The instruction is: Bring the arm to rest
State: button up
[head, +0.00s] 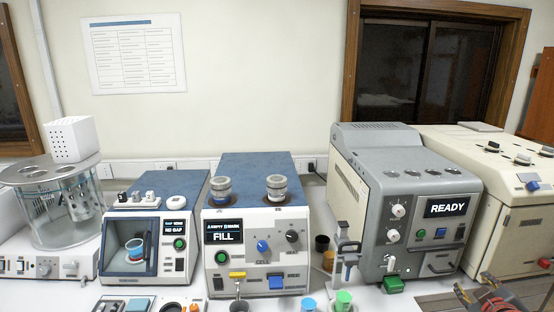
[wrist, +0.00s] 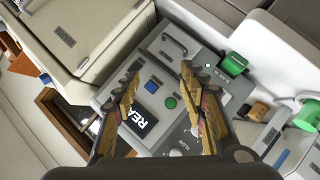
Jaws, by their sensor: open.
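My gripper (wrist: 160,75) is open and empty in the wrist view, its two yellow-brown padded fingers spread apart. Between and beyond the fingers lies the front panel of the grey READY machine (wrist: 180,75), seen turned. No contact between the fingers and the panel shows. The rest of my arm is mostly out of the picture there.
The blue-topped FILL machine (head: 262,225), a smaller NO GAP tester (head: 150,240) and a glass bath (head: 62,215) stand left along the counter. A cream machine (head: 515,225) stands right. A metal stand (head: 346,250) and a green-topped cup (head: 343,300) are near the front.

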jog(key=s+a+f+m+g+y, duration=0.1)
jog(key=s+a+f+m+g, duration=0.3)
jog(key=s, duration=0.3)
jog(key=s+a+f+m+g, duration=0.1)
jog(key=s+a+m+g, duration=0.2)
jog(key=s+a, duration=0.4)
jog(key=s+a+r+n+y, duration=0.1)
jog(key=s+a+r+y, duration=0.1)
jog(key=a, duration=0.8)
jog(key=s+a+r+n+y, duration=0.1)
jog(key=s+a+r+y, duration=0.1)
jog(key=a, duration=0.9)
jog(key=shift+s+r+n+t+y, duration=0.2)
jog(key=shift+s+n+t+y, duration=0.15)
jog(key=shift+s, duration=0.45)
